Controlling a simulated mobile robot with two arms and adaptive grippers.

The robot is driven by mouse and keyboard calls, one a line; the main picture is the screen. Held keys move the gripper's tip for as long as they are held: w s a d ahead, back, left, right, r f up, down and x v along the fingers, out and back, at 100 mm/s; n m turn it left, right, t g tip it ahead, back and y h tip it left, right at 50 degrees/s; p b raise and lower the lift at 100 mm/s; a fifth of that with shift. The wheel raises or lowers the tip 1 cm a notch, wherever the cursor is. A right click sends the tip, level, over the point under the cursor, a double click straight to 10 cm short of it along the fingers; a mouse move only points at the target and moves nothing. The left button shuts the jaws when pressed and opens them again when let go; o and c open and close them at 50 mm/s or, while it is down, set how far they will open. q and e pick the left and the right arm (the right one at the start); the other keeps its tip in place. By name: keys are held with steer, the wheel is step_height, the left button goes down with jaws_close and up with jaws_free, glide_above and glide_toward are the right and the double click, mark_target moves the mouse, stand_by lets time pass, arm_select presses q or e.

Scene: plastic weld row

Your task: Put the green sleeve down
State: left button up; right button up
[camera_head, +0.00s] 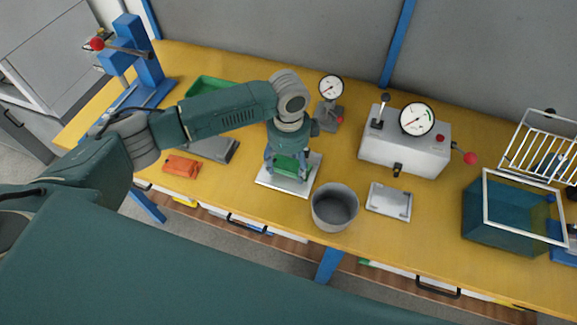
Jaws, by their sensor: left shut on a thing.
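My left gripper (287,169) points down over a light metal plate (270,183) near the middle of the yellow bench. It is shut on the green sleeve (289,166), which shows between its fingers. The sleeve is at or just above the plate; I cannot tell if it touches. The gripper and wrist hide part of the sleeve. My right gripper is not in view.
A grey cup (335,207) stands close to the right of the plate. A second plate (389,201), a grey gauge box (405,150) and a teal tank (500,222) are further right. An orange block (181,166), a green tray (212,87) and a blue press (146,65) are left.

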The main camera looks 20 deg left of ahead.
mark_target(289, 169)
arm_select(q)
steer(key=shift+f, duration=1.05)
steer(key=o, duration=1.2)
steer(key=shift+c, duration=0.2)
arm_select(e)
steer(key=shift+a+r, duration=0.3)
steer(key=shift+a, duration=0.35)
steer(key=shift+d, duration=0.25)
arm_select(q)
steer(key=shift+r, duration=0.3)
step_height(289, 169, up, 12)
steer(key=b, duration=0.2)
steer(key=shift+f, duration=0.15)
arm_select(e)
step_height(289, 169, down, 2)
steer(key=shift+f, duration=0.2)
